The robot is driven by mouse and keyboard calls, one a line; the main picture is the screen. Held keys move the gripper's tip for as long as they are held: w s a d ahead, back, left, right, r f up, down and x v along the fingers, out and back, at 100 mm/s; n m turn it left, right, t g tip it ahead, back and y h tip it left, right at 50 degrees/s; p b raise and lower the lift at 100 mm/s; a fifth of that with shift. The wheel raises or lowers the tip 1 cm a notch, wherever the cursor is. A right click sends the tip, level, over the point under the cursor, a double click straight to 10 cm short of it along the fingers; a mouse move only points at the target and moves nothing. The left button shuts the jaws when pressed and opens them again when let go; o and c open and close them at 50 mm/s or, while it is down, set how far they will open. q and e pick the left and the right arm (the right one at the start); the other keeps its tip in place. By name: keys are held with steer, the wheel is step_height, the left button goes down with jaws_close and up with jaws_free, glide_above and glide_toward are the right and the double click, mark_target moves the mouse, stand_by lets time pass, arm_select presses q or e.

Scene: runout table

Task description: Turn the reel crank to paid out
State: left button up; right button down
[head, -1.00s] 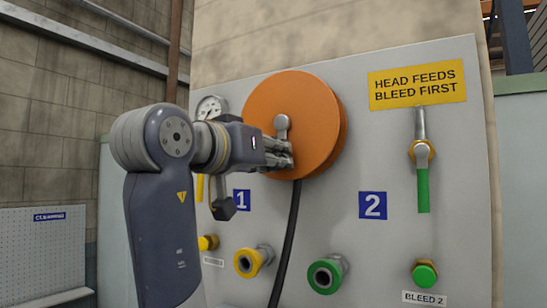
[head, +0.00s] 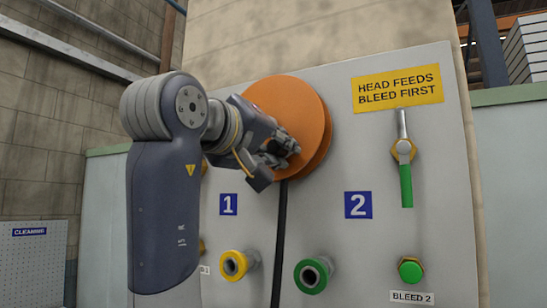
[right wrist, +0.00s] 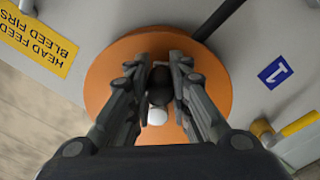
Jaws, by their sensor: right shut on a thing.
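The orange reel (head: 305,105) is mounted on the grey panel, with a black hose (head: 280,240) running down from it. My right gripper (head: 285,148) is at the lower face of the reel and covers the crank in the head view. In the right wrist view, the fingers of my right gripper (right wrist: 160,75) are closed around the dark handle of the reel crank (right wrist: 159,93). A pale round end of the crank shows just below the handle there. The reel (right wrist: 108,80) lies behind the fingers. My left gripper is not in view.
A yellow handle (right wrist: 300,124) shows beside the reel in the right wrist view.

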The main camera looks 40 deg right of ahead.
steer(key=shift+s+r, duration=0.15)
steer(key=shift+r, duration=0.05)
stand_by(0.4)
steer(key=c, duration=1.6)
jaws_free()
steer(key=shift+o, duration=0.9)
steer(key=shift+d+f+n, duration=0.1)
steer(key=shift+d+n, duration=0.05)
steer(key=shift+n, duration=0.15)
steer(key=v, duration=1.2)
